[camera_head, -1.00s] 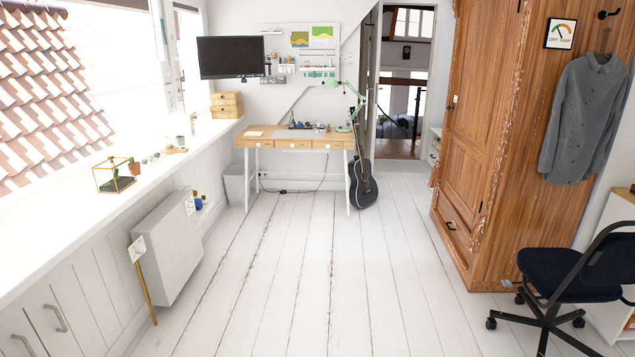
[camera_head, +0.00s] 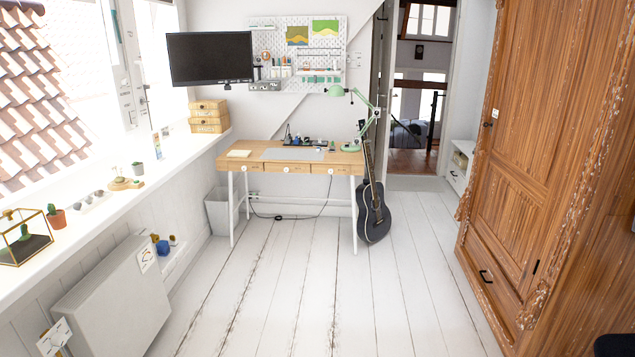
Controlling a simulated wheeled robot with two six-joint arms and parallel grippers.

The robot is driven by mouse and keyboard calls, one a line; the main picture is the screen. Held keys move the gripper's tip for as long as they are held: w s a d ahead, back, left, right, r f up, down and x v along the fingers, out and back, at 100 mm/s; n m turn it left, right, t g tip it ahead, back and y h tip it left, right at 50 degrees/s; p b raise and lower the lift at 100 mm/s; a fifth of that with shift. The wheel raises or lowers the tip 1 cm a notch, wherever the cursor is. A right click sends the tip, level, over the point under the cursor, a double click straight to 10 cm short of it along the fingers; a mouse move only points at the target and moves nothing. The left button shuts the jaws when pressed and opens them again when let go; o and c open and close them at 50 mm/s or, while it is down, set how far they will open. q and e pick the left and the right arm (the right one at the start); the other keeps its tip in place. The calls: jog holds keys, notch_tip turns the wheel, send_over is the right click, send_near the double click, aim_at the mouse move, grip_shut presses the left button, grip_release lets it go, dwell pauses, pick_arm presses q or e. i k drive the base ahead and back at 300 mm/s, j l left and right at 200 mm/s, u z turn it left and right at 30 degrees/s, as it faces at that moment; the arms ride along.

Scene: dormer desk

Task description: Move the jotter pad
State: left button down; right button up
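A small pale cream pad (camera_head: 239,153), which looks like the jotter pad, lies flat at the left end of the wooden desk (camera_head: 256,168). The desk stands against the far wall, some distance ahead of me. A grey mat (camera_head: 293,155) lies to the right of the pad on the desktop. Neither of my grippers shows in this view.
White floorboards (camera_head: 300,290) are clear up to the desk. A guitar (camera_head: 373,205) leans at the desk's right end. A grey bin (camera_head: 221,212) stands at its left. A wooden wardrobe (camera_head: 535,150) bounds the right, a heater (camera_head: 115,300) the left. A green lamp (camera_head: 362,115) stands on the desk.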

aim_at(233, 153)
jog(key=i+u, duration=0.15)
jog(key=i, duration=0.5)
jog(key=i+l+u, duration=0.1)
jog(key=i, duration=0.55)
jog(key=i+l+u, duration=0.15)
jog(key=i, duration=0.5)
jog(key=i+u, duration=0.4)
jog(key=i, duration=1.65)
